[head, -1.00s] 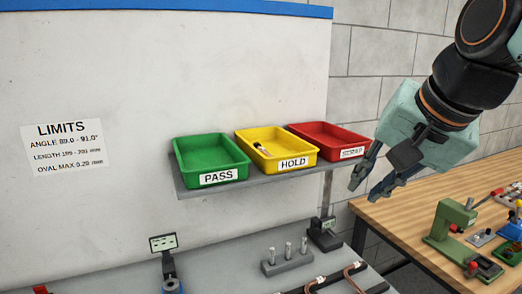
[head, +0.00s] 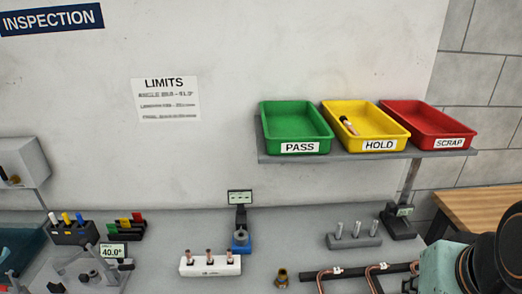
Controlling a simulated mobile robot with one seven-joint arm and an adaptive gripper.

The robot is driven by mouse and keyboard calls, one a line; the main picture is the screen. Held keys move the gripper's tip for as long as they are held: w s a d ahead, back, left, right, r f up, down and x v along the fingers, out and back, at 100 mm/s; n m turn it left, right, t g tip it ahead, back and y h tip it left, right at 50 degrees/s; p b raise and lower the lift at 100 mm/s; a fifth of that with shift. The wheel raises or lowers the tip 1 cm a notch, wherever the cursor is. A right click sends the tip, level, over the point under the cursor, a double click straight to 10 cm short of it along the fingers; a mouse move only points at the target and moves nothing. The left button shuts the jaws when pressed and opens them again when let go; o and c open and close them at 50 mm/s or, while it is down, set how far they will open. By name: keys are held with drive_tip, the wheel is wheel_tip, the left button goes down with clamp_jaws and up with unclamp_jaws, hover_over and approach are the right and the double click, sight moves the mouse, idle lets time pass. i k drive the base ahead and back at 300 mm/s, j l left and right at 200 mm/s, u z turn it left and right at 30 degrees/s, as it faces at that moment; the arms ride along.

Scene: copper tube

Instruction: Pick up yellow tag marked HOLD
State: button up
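A small dark holder (head: 128,235) at the lower left carries green, yellow and red tags. The yellow tag (head: 125,222) is in the middle; any lettering on it is too small to read. The white label HOLD (head: 380,145) is on the front of a yellow tray (head: 352,118) on the shelf. My gripper (head: 440,270) is at the bottom right, far from the tag holder. Its teal body shows, but its fingers are mostly cut off or hidden, so its opening cannot be told.
The shelf (head: 290,158) also holds a green PASS tray (head: 296,126) and a red SCRAP tray (head: 430,125). A marker rack (head: 75,233), a white block with pins (head: 211,265), gauges and copper tubes (head: 325,273) crowd the grey bench.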

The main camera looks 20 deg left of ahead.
sight(125, 223)
drive_tip(key=k+j+u, duration=0.1)
drive_tip(key=k+j, duration=0.15)
drive_tip(key=k, duration=0.2)
drive_tip(key=u, duration=1.65)
drive_tip(key=i+j+z, duration=0.35)
drive_tip(key=i+j, duration=0.25)
